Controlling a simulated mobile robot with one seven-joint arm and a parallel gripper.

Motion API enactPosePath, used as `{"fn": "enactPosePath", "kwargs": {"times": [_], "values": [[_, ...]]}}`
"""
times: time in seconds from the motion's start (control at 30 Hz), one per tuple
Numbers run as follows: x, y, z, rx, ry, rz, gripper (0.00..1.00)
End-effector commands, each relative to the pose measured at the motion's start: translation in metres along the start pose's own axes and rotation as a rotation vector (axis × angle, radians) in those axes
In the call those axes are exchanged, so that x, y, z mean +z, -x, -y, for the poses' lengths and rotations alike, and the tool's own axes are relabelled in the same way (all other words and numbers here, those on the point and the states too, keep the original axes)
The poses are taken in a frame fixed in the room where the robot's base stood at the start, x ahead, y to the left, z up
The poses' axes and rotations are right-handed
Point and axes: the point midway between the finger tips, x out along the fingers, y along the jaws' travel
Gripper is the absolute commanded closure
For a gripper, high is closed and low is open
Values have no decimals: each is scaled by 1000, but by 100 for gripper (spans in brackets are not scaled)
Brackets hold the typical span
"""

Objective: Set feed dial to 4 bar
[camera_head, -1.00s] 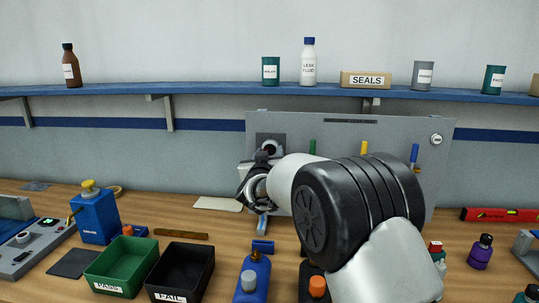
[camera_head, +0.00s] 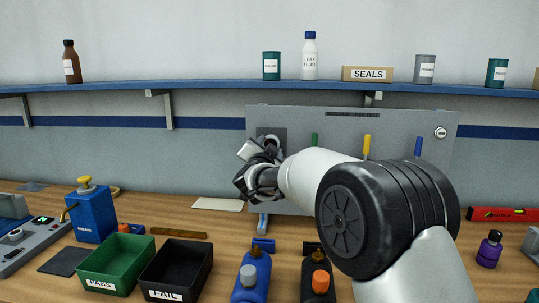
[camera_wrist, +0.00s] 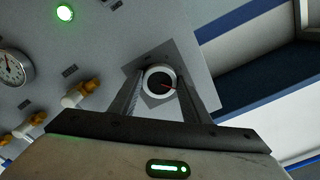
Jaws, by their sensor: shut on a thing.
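The feed dial (camera_wrist: 160,83) shows in the wrist view as a white ring with a dark face and a red pointer, on a grey square plate. The pointer points right and slightly down in that view; no scale figures are readable. My gripper (camera_wrist: 159,88) has one finger on each side of the dial and is shut on it. In the head view my gripper (camera_head: 258,170) is at the left part of the upright grey panel (camera_head: 300,112), and it mostly hides the dial.
The wrist view shows a round gauge (camera_wrist: 13,68), a lit green lamp (camera_wrist: 65,13) and orange-handled valves (camera_wrist: 89,90) beside the dial. In the head view, a green bin (camera_head: 112,268), a black bin (camera_head: 176,270) and bottles (camera_head: 252,275) stand on the bench below my arm.

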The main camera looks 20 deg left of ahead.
Motion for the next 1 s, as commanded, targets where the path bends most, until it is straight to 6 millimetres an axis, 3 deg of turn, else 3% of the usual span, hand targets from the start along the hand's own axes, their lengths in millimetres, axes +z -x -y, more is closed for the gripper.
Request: {"fn": "enactPosePath", "kwargs": {"times": [1.0], "values": [[1, 0, 0, 0, -968, 0, 79]]}}
